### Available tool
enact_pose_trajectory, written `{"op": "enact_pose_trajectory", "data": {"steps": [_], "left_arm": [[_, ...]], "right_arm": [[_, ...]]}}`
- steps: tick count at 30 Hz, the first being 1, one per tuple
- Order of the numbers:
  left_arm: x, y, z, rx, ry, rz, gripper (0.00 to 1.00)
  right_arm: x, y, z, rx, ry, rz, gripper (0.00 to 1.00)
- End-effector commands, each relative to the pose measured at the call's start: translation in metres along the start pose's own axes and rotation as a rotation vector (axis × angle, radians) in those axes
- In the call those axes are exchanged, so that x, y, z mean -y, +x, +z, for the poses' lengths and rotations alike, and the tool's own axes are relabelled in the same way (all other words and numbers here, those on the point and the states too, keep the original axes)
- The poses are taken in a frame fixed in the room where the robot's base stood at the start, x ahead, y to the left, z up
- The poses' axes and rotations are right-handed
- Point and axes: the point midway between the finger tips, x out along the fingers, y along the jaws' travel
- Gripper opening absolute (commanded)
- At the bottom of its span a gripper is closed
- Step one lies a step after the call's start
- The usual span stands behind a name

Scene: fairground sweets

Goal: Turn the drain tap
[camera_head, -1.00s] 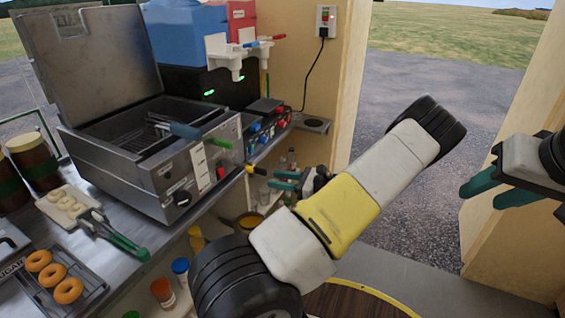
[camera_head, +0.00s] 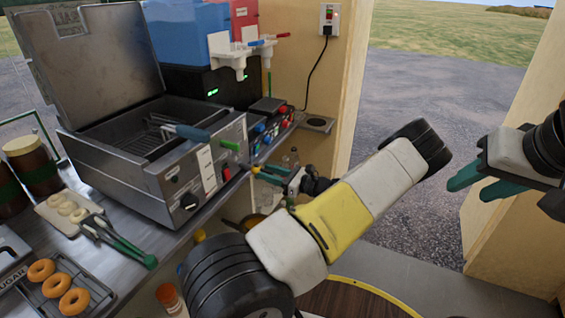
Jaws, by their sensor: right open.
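The metal fryer (camera_head: 150,170) stands on the counter at the left with its lid up. A small yellow tap lever (camera_head: 254,169) sticks out low at the right end of its front panel. My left gripper (camera_head: 266,174) has its teal fingers right at this lever. The fingertips overlap the lever, and I cannot tell whether they grip it. The tap body is mostly hidden. My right gripper (camera_head: 476,184) is open and empty at the far right, away from the counter.
Tongs (camera_head: 120,243) and doughnuts (camera_head: 74,301) lie on the counter. Shelves with bottles are below. Open floor lies to the right.

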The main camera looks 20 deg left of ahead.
Motion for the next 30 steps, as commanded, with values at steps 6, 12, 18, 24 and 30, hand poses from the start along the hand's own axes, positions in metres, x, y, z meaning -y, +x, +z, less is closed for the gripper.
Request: {"op": "enact_pose_trajectory", "data": {"steps": [6,12,18,24,30], "left_arm": [[-0.0001,0.0,-0.0002,0.0,0.0,0.0,0.24],[-0.0002,0.0,-0.0003,-0.001,0.0,0.0,0.0],[-0.0002,0.0,-0.0003,-0.001,0.005,0.0,0.0],[-0.0002,0.0,-0.0009,-0.003,0.054,0.001,0.0],[0.0,0.0003,-0.0007,-0.003,0.177,0.001,0.0]], "right_arm": [[-0.0001,0.0,0.0,0.0,0.0,0.0,0.42],[-0.0001,0.0,0.0,0.0,0.0,0.0,0.42],[-0.0001,0.0,0.0,0.0,0.0,0.0,0.42],[-0.0001,0.0,0.0,0.0,0.0,0.0,0.42],[0.0,0.0,0.0,0.0,0.0,0.0,0.42]]}}
